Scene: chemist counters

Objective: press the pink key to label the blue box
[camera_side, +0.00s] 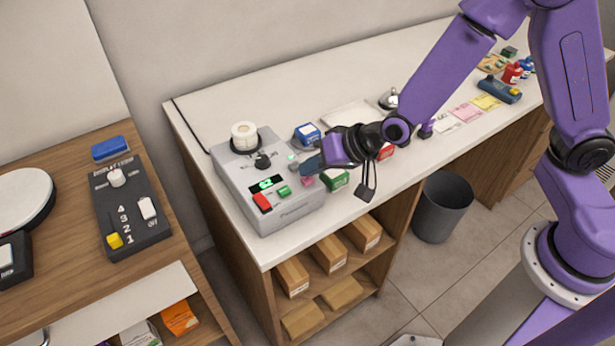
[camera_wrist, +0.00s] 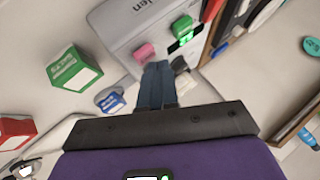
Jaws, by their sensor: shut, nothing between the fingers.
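The grey labelling machine (camera_side: 250,192) stands at the left end of the white counter. Its pink key (camera_side: 307,182) is on the near right of its top, and also shows in the wrist view (camera_wrist: 145,52). My gripper (camera_side: 306,166) is shut and empty, its dark blue fingers pointing at the machine. In the wrist view the fingertips (camera_wrist: 157,68) appear just short of the pink key; I cannot tell whether they touch. The blue box (camera_side: 307,135) with a white patch sits on the counter behind the gripper, and left of the fingers in the wrist view (camera_wrist: 112,102).
On the machine are a green key (camera_side: 284,191), a red switch (camera_side: 262,202), a black knob (camera_side: 263,161) and a white roll (camera_side: 244,135). A green box (camera_side: 336,180) and a red box (camera_side: 386,152) stand close to my gripper. A bell (camera_side: 389,99) is farther back.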

